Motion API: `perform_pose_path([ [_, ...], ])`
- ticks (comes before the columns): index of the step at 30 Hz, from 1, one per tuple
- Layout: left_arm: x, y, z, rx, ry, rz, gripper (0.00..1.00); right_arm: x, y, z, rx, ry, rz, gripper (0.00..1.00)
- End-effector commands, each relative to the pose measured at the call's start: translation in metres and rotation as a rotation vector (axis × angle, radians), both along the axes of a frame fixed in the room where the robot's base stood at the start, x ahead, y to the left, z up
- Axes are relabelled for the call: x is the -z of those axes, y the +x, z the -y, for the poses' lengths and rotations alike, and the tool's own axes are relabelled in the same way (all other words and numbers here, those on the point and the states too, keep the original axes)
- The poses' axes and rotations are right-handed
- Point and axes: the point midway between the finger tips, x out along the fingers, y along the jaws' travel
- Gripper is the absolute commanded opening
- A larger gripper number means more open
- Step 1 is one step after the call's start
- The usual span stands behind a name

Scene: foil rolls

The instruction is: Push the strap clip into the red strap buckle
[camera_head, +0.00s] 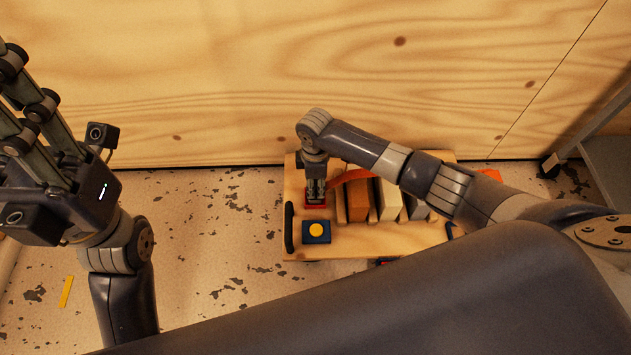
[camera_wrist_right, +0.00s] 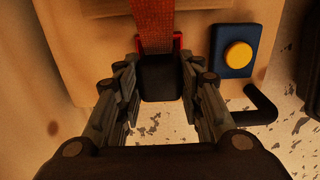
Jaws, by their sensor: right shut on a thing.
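My right gripper (camera_head: 316,192) points down over the left part of a wooden board. It is shut on the black strap clip (camera_wrist_right: 160,80), which hangs on the end of a red-orange strap (camera_wrist_right: 152,25). The red buckle (camera_head: 313,203) is right at the fingertips. In the right wrist view, parts of the red buckle (camera_wrist_right: 178,42) show behind and beside the clip. The clip hides most of it, so I cannot tell how far the clip is in. My left gripper is raised at the far left, its fingertips cut off by the frame edge.
A blue box with a yellow button (camera_head: 316,231) sits just in front of the buckle. Several upright boxes (camera_head: 388,200) stand on the wooden board (camera_head: 360,240) to the right, under the strap and my right arm. A plywood wall (camera_head: 250,80) rises behind.

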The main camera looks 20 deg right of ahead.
Motion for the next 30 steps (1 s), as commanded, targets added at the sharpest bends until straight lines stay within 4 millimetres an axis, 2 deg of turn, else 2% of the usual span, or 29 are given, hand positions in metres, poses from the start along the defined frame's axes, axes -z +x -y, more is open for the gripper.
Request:
perform_pose_path([
  [14,0.0024,0.0007,0.0,0.0,0.0,-0.008,0.4,0.0029,0.0001,-0.0004,0.0,0.001,0.0,0.09],
  [15,0.0023,0.0008,0.0,0.0,0.0,-0.008,0.4,0.003,0.0001,-0.0004,0.0,0.001,0.0,0.37],
  [18,0.0022,0.0008,0.0,0.0,-0.001,-0.009,0.4,0.0029,0.0001,-0.0004,0.0,0.001,0.0,0.58],
  [30,0.0013,0.0006,-0.001,0.0,-0.003,-0.019,0.4,-0.0024,0.0,-0.0001,0.0,0.0,0.0,0.58],
])
